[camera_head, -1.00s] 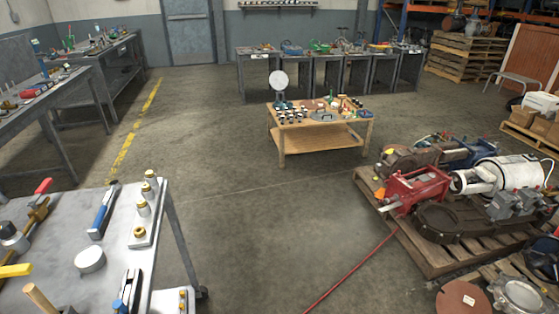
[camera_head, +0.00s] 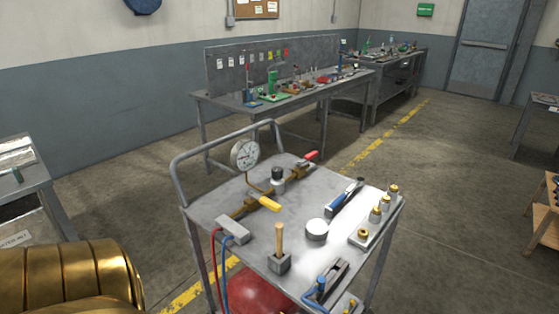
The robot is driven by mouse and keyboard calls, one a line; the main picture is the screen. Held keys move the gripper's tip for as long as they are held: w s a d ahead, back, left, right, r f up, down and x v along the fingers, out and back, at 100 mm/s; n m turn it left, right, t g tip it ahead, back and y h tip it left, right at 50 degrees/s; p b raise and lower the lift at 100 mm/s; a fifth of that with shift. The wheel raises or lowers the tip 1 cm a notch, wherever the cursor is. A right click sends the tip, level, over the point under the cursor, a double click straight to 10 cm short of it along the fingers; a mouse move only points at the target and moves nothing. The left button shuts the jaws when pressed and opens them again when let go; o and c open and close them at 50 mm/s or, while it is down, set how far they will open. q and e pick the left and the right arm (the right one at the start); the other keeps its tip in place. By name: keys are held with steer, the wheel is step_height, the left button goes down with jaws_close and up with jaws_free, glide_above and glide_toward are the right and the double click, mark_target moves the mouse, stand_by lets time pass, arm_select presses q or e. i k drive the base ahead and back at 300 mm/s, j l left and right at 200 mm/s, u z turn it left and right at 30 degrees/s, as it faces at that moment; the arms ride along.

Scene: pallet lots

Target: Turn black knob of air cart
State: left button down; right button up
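The air cart (camera_head: 215,201) is a grey metal cart with a tubular handle, standing in the middle of the view. On its top a black knob (camera_head: 278,173) sits upright on a small silver body in a brass pipe line. A round white pressure gauge (camera_head: 244,153) stands to its left. A red lever handle (camera_head: 311,155) is to its right and a yellow lever handle (camera_head: 270,203) is nearer. Neither of my grippers is in view, and nothing touches the knob.
The cart top also holds a wooden-handled tool (camera_head: 279,241), a white round puck (camera_head: 316,229) and a plate with brass fittings (camera_head: 377,213). A workbench (camera_head: 240,111) stands behind. Open floor lies right of the cart. A ribbed brass-coloured shape fills the lower left corner.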

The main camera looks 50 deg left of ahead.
mark_target(277, 172)
steer(key=u, duration=1.45)
